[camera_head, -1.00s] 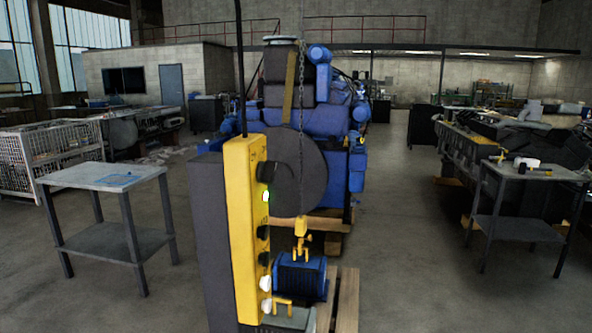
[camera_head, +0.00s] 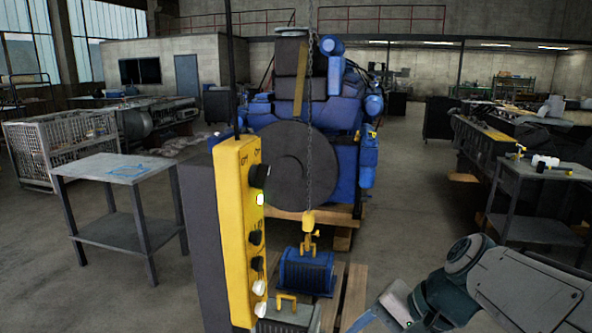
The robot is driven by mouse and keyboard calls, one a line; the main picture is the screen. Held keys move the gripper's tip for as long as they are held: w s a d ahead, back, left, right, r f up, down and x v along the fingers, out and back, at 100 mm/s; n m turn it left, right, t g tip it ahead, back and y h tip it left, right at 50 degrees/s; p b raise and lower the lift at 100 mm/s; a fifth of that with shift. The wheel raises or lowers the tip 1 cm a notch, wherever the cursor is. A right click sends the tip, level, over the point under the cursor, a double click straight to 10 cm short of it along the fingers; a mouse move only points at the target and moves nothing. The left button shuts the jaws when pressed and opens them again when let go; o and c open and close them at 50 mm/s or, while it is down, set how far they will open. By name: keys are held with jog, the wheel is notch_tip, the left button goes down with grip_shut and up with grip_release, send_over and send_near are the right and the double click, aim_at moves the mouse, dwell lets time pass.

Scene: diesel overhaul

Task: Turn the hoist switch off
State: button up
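The yellow hoist control box (camera_head: 233,225) stands upright left of the middle, on a dark grey post. A black rotary switch (camera_head: 259,176) sticks out near its top, with small markings above it that look like off and on. Further down are black buttons (camera_head: 256,238) and white ones (camera_head: 259,288). The box's button face is seen at a steep angle, so the switch's exact setting is hard to tell. My arm reaches in at the lower right, apart from the box. My gripper's fingertips are not seen.
A hoist chain with a yellow hook (camera_head: 309,220) hangs over a blue motor (camera_head: 306,272) on a wooden pallet (camera_head: 354,296), right of the box. A large blue engine (camera_head: 340,140) stands behind. Metal tables stand left (camera_head: 125,168) and right (camera_head: 548,171). Floor between is open.

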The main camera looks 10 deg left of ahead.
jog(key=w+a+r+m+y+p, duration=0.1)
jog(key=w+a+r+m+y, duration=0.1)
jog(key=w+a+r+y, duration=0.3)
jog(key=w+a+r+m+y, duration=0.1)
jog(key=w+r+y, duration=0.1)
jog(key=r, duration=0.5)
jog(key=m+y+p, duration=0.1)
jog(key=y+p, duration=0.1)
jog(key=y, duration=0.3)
send_near(266, 176)
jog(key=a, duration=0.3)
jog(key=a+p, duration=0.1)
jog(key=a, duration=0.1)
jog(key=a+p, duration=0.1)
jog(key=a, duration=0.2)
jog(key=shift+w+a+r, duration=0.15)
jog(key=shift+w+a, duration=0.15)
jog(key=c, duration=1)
